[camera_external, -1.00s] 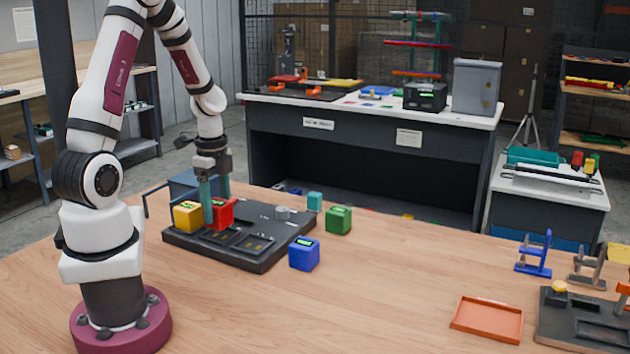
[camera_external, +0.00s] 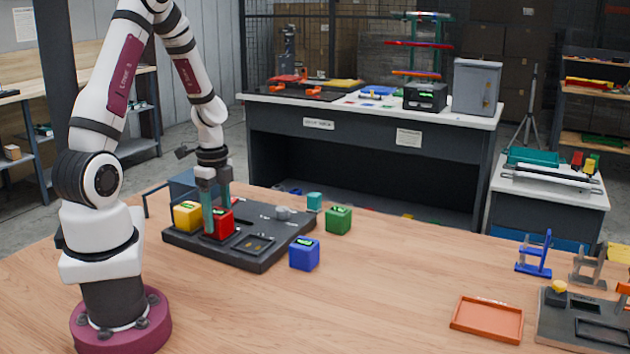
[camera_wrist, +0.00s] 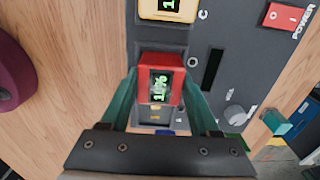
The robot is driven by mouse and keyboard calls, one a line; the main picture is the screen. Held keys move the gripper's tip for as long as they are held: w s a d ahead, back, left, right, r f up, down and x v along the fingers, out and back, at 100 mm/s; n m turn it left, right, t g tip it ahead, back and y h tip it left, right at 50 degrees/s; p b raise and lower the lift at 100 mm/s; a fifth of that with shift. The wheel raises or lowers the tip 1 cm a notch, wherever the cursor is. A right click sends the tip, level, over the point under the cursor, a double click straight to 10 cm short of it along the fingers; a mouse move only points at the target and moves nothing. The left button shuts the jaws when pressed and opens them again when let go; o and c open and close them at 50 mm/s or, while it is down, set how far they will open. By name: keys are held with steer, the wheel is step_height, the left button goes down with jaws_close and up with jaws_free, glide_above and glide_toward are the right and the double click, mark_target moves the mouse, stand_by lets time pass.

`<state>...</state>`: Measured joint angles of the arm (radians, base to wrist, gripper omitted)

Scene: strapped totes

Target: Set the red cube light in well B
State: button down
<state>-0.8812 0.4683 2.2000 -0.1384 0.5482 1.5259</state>
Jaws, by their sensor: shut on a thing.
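The red cube light (camera_external: 222,225) is between the teal fingers of my gripper (camera_external: 216,212), which is shut on it. In the wrist view the red cube (camera_wrist: 160,77) shows its lit green display, and the gripper (camera_wrist: 160,98) has a finger on each side. The cube is at the middle well of the dark charging board (camera_external: 180,241). I cannot tell whether it is fully seated. A yellow cube (camera_external: 187,216) stands in the well to its left. An empty well (camera_external: 255,243) lies to its right. The well letters are not readable.
A blue cube (camera_external: 304,255) and a green cube (camera_external: 338,219) stand on the table beside the board. A grey knob (camera_external: 284,213) and a teal block (camera_external: 314,202) are near the board's far right. An orange tray (camera_external: 487,320) lies farther right. The front middle table is clear.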

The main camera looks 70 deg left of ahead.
mark_target(217, 212)
steer(key=shift+f, duration=0.1)
steer(key=shift+c, duration=0.2)
jaws_free()
steer(key=shift+o, duration=0.2)
steer(key=shift+r, duration=4.5)
